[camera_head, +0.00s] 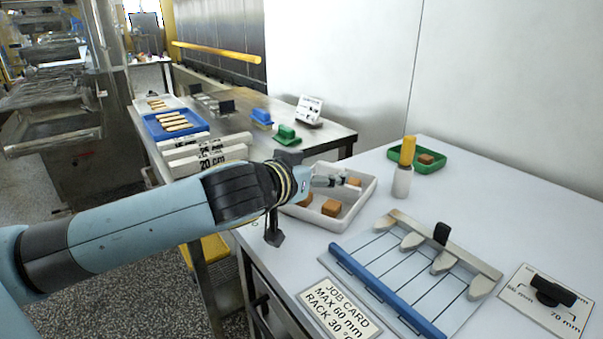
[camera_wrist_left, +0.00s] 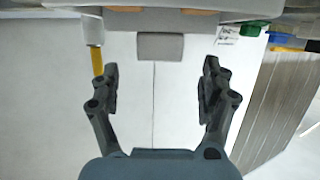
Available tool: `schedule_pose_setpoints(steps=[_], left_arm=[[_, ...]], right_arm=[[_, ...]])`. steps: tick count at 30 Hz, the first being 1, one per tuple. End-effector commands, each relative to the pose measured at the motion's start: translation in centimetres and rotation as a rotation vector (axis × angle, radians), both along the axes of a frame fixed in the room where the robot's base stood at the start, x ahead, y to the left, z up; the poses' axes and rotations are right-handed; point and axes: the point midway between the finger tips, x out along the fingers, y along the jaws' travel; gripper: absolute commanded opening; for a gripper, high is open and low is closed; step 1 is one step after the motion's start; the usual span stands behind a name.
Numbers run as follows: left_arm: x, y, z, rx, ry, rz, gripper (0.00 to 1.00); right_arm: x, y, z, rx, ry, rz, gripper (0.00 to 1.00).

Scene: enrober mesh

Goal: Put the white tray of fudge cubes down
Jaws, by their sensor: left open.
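The white tray (camera_head: 343,224) appears to rest level on the pale worktop, near its left edge. Brown fudge cubes (camera_head: 330,206) lie in it, partly hidden by my left gripper. My left gripper (camera_head: 340,181) reaches over the tray from the left in the head view. In the left wrist view its two fingers (camera_wrist_left: 160,72) are spread wide with nothing held between them. A grey tab (camera_wrist_left: 160,46) lies just beyond the fingertips, apart from both. The tray's edge (camera_wrist_left: 60,14) and two cubes show along the top of that view. My right gripper is not in view.
A white bottle with yellow top (camera_head: 402,182) stands right of the tray, before a green tray (camera_head: 432,168) with a cube. A blue-edged cutting frame (camera_head: 385,290), job card (camera_head: 340,310) and marked plate (camera_head: 545,300) lie in front. The right rear worktop is clear.

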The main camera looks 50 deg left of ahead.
Motion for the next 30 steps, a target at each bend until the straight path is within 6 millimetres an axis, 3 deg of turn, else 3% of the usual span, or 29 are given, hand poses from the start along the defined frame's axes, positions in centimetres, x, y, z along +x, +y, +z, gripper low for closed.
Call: schedule_pose_setpoints(steps=[6,12,30], left_arm=[[-4.4,-1.4,1.5,0.0,0.002,-0.001,0.79],[-6.4,-2.0,2.1,0.0,0.0,0.0,0.79],[-6.7,-2.1,2.2,0.0,-0.001,0.001,0.79]], right_arm=[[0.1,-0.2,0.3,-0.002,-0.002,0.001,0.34],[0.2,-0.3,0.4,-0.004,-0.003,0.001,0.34],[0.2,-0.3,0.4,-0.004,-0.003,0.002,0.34]])
